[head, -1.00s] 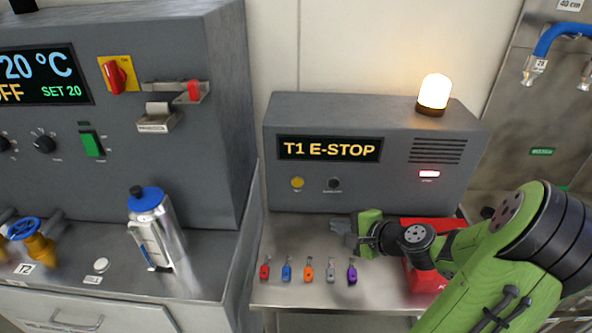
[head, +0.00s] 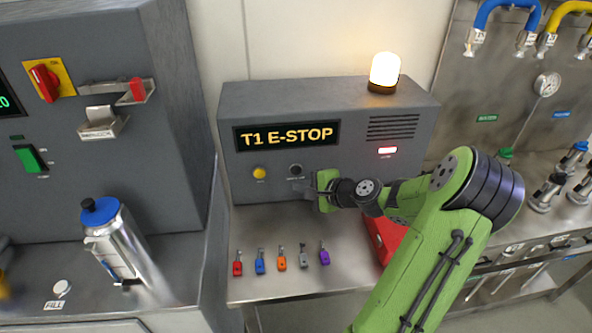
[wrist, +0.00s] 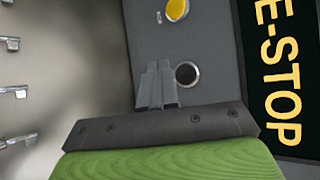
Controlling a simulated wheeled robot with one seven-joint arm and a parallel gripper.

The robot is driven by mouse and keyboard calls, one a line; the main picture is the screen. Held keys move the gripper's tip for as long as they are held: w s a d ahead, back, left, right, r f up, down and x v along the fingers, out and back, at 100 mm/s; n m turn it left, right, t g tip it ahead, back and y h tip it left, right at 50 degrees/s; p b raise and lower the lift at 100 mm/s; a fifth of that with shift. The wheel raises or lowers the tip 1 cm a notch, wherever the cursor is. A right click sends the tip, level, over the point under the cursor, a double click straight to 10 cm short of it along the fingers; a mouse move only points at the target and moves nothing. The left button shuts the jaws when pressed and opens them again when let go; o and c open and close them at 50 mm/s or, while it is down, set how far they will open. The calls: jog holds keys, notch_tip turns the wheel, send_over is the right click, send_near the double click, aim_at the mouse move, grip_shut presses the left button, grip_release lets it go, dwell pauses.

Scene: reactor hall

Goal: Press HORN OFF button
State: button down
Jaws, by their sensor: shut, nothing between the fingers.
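The grey alarm box (head: 350,185) has a display reading T1 E-STOP (head: 287,136). Below the display are a yellow round button (head: 259,173) and a black round button (head: 296,170); their small labels are not readable, so I cannot tell which one is HORN OFF. My gripper (head: 309,188) is shut and empty, just in front of the box near the black button. In the wrist view the fingertips (wrist: 158,68) appear just beside the black button (wrist: 186,74), with the yellow button (wrist: 176,9) farther off. I cannot tell whether they touch the panel.
A lit lamp (head: 385,72) stands on the box, and a red indicator (head: 387,150) glows on its front. A red case (head: 388,238) sits behind my arm. A metal bottle (head: 118,245) stands left.

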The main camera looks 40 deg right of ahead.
jog(key=shift+w+d+p, duration=0.35)
jog(key=shift+w+d, duration=0.4)
jog(key=shift+w, duration=0.3)
jog(key=shift+w, duration=0.15)
dwell(1.1)
jog(key=shift+w+d, duration=0.2)
jog(key=shift+d, duration=0.05)
jog(key=shift+w+d+p, duration=0.2)
jog(key=shift+w+p, duration=0.1)
jog(key=shift+p, duration=0.15)
dwell(0.5)
jog(key=shift+s+a, duration=0.45)
jog(key=shift+s, duration=0.2)
jog(key=shift+s+a+b, duration=0.2)
jog(key=shift+s+a, duration=0.5)
jog(key=shift+s, duration=0.35)
jog(key=shift+s+a+b, duration=0.2)
jog(key=shift+s+a, duration=0.5)
jog(key=shift+s, duration=0.3)
